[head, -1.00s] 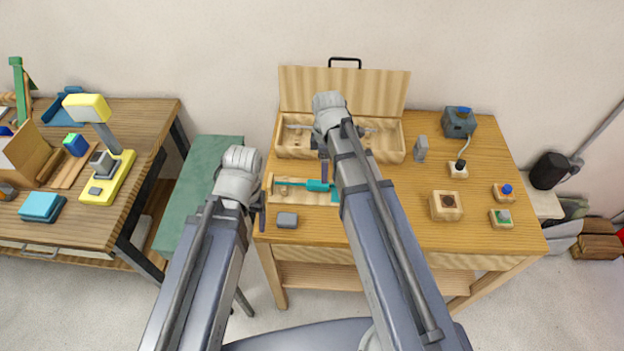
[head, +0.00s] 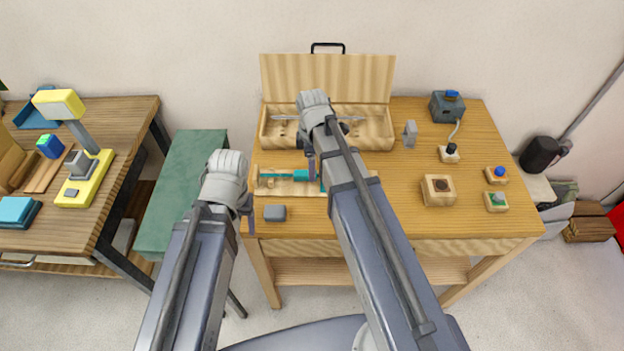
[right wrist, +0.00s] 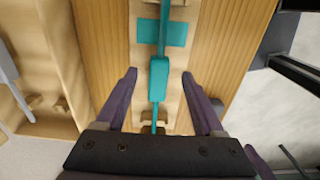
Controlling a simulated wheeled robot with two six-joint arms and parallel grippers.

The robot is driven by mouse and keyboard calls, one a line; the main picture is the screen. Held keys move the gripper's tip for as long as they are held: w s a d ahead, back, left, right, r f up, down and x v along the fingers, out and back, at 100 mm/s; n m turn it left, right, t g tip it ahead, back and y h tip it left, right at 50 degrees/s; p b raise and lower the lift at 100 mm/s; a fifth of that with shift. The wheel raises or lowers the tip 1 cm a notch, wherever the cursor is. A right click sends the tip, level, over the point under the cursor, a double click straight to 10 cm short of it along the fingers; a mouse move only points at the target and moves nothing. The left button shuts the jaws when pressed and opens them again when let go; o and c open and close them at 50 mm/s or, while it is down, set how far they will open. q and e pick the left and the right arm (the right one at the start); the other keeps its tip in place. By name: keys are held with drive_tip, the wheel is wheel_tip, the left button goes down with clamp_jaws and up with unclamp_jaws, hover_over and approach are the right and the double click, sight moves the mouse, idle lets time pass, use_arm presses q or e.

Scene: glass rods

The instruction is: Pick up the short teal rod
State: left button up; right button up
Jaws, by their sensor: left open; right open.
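The teal rod (right wrist: 154,116) lies along a long pale wooden holder (right wrist: 177,10) on the bench; a thicker teal block (right wrist: 159,75) sits on its line. In the head view the teal piece (head: 297,175) is partly hidden by my right arm. My right gripper (right wrist: 158,88) is open, with one finger on each side of the teal block in the wrist view; I cannot tell its height above it. It also shows in the head view (head: 311,167). My left gripper (head: 244,208) is open and empty by the bench's left edge.
An open wooden case (head: 372,132) with its lid up stands behind the holder. A small grey block (head: 274,212) lies in front. To the right are a wooden block with a hole (head: 438,190) and button boxes (head: 496,201). A green stand (head: 180,200) is at left.

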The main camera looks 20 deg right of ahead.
wheel_tip(320, 180, down, 3)
drive_tip(key=shift+b, duration=1)
use_arm(q)
wheel_tip(320, 180, down, 3)
drive_tip(key=shift+r, duration=0.1)
use_arm(e)
drive_tip(key=shift+r, duration=0.1)
drive_tip(key=shift+c, duration=0.2)
clamp_jaws()
